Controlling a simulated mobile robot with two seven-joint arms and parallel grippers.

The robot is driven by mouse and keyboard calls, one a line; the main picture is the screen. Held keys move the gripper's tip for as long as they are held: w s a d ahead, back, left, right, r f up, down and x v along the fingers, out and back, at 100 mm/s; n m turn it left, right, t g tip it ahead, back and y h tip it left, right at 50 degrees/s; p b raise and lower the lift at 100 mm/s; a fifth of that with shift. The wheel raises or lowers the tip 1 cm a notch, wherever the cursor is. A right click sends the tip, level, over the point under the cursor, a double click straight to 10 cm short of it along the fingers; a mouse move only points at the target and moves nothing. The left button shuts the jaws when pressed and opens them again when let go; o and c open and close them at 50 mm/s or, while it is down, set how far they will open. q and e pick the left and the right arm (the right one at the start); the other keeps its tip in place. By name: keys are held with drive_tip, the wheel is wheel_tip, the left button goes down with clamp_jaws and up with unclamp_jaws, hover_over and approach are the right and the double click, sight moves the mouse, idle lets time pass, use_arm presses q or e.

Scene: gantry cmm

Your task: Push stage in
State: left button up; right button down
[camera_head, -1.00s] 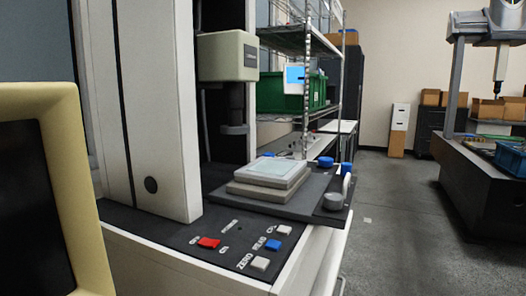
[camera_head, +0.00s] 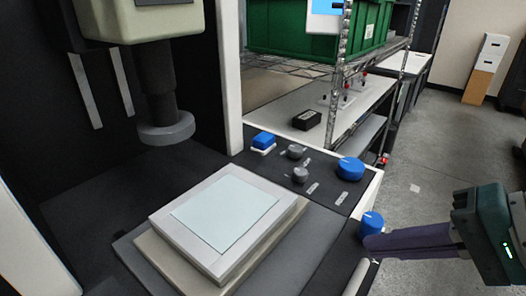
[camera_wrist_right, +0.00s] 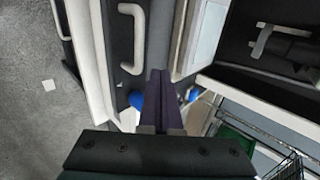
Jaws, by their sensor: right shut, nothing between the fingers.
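The stage (camera_head: 226,220), a pale plate with a light-blue glass top on a beige block, sits on a dark base plate (camera_head: 150,262) in front of the machine's column. Its pale edge also shows in the right wrist view (camera_wrist_right: 207,38). My right gripper (camera_head: 375,246) has purple fingers, shut and empty. It comes in from the right, its tips in front of a blue knob (camera_head: 371,222) by the stage's right side; I cannot tell whether they touch. In the right wrist view the shut fingers (camera_wrist_right: 160,82) point toward the machine, near a pale handle (camera_wrist_right: 130,38). My left gripper is not in view.
A round lens head (camera_head: 166,128) hangs above the stage. A panel with a large blue knob (camera_head: 350,168), grey knobs and a blue button (camera_head: 263,140) lies behind it. A wire shelf with a green crate (camera_head: 290,35) stands at the back. Open floor (camera_head: 420,160) lies to the right.

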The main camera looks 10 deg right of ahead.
sight(281, 238)
drive_tip(key=shift+w, duration=0.25)
drive_tip(key=shift+w+a+f, duration=0.15)
drive_tip(key=shift+f, duration=0.2)
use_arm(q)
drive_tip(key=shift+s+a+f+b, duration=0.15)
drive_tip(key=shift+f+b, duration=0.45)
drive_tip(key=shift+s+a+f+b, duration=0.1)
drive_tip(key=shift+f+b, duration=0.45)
use_arm(e)
drive_tip(key=x, duration=0.8)
drive_tip(key=shift+a+f, duration=0.2)
drive_tip(key=shift+a, duration=0.1)
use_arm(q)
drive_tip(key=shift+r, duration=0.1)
use_arm(e)
drive_tip(key=w+a, duration=0.2)
drive_tip(key=shift+w+f, duration=0.1)
drive_tip(key=shift+w, duration=0.3)
drive_tip(key=shift+w+a, duration=0.3)
drive_tip(key=shift+w, duration=0.05)
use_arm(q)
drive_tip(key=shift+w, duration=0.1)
